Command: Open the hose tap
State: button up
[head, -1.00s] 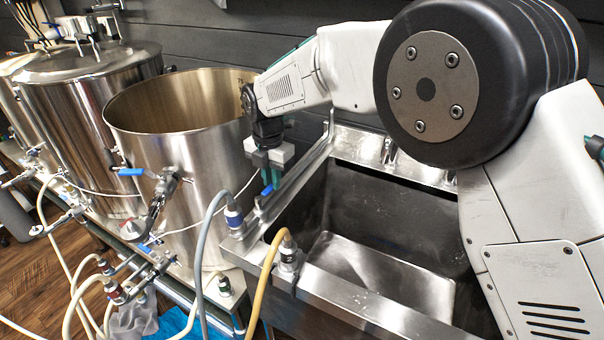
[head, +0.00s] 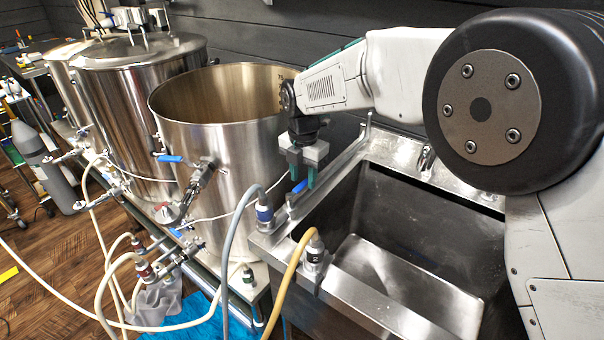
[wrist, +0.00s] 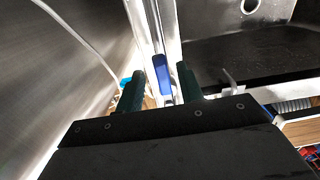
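The hose tap's blue lever handle (head: 299,187) is at the sink's left rim, beside the grey hose connector. It also shows in the wrist view (wrist: 162,76), standing between my two dark green fingers. My gripper (head: 302,180) points down over the tap, between the open kettle and the sink. In the wrist view my gripper (wrist: 158,88) is open. A gap shows on each side of the handle, so the fingers do not appear to press on it. The tap's body is mostly hidden below the fingers.
The large open steel kettle (head: 215,150) stands close on the left. The sink basin (head: 385,235) is on the right, with a raised steel rim. A grey hose (head: 233,235) and a yellow hose (head: 287,275) rise in front. Other valves have blue levers (head: 170,158).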

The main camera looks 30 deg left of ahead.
aim_at(303, 182)
notch_tip(303, 182, up, 8)
dwell(0.5)
jog(key=shift+f, duration=0.1)
